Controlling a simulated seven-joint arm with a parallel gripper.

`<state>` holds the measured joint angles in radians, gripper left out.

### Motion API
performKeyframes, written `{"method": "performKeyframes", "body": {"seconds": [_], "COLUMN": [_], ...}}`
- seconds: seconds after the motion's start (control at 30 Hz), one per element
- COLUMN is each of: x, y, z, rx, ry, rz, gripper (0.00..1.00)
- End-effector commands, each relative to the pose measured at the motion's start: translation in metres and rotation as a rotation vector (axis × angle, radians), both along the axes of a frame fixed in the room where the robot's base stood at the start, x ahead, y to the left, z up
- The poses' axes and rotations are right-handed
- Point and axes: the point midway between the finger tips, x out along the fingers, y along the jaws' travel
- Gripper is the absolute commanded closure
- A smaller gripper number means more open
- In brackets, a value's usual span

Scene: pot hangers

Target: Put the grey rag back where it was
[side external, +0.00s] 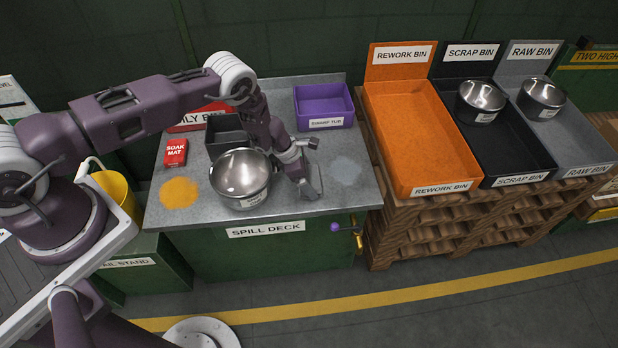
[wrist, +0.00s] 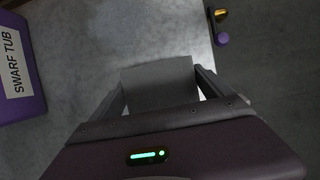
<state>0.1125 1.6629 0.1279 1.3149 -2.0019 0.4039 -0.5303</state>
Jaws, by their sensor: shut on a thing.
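My gripper (side external: 308,188) is low over the right half of the spill deck (side external: 215,215), just right of the steel bowl. In the wrist view my gripper (wrist: 165,100) is shut on the grey rag (wrist: 158,82), which shows as a flat grey piece between the two fingers. In the side view a small grey edge of the rag (side external: 317,181) shows at the fingertips. I cannot tell whether the rag touches the deck.
A steel bowl (side external: 242,175) stands left of my gripper, with an orange-yellow patch (side external: 180,193) and red soak mat pack (side external: 176,153) further left. A purple swarf tub (side external: 324,123) stands behind. The deck's right part, with a pale patch (side external: 350,173), is clear.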

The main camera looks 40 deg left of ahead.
Motion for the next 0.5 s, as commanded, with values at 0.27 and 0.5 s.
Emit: {"method": "performKeyframes", "body": {"seconds": [0.27, 0.5], "x": [0.0, -0.003], "y": [0.0, 0.004], "z": [-0.002, 0.016], "rx": [0.0, -0.001], "ry": [0.0, 0.0], "rz": [0.0, 0.0], "gripper": [0.0, 0.0]}}
